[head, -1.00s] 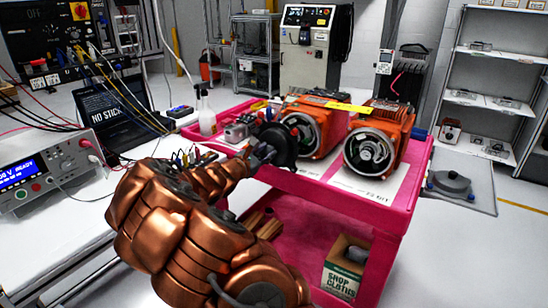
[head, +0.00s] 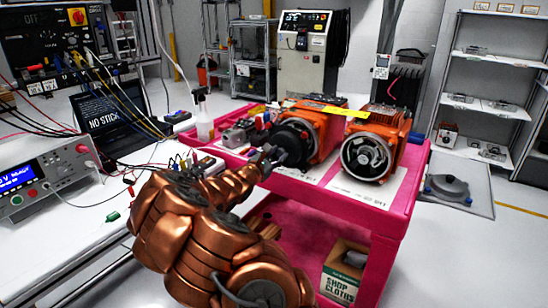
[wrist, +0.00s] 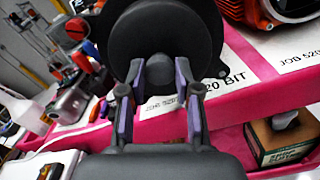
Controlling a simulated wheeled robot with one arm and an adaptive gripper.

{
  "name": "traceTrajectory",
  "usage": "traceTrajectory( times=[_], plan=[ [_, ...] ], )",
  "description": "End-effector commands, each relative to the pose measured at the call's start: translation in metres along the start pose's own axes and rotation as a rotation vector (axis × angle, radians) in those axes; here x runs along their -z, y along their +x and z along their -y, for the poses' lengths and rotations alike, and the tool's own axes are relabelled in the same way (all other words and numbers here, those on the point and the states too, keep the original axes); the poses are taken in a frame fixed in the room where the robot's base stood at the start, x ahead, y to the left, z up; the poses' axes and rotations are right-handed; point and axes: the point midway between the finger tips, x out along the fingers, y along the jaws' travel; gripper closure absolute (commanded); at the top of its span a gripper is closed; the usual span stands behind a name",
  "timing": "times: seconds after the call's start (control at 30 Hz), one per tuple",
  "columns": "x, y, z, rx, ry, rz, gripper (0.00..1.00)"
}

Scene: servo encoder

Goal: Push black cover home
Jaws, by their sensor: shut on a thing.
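The round black cover (head: 291,137) is at the near end of the left orange servo motor (head: 327,122) on the pink cart. It hides the opening that showed there before. In the wrist view the cover (wrist: 158,30) fills the top middle, its face toward me. My gripper (head: 272,157) is shut on the cover's central knob; in the wrist view the purple-lined fingers (wrist: 157,82) stand on either side of it. I cannot tell whether the cover's rim touches the motor or a gap is left.
A second orange motor (head: 376,150) with an open round end stands to the right. Grey metal parts (head: 237,135) and a spray bottle (head: 204,123) are at the left. A shop cloths box (head: 342,278) sits on the cart's lower shelf.

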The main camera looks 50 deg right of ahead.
Motion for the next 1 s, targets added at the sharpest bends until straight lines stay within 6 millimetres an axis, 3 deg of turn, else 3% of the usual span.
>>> traceTrajectory(
  times=[0.7,1.0],
  plan=[
    [-0.003,0.04,0.0,0.0,0.001,0.004,1.0],
    [-0.002,0.04,0.001,0.0,0.002,0.003,1.0]
  ],
)
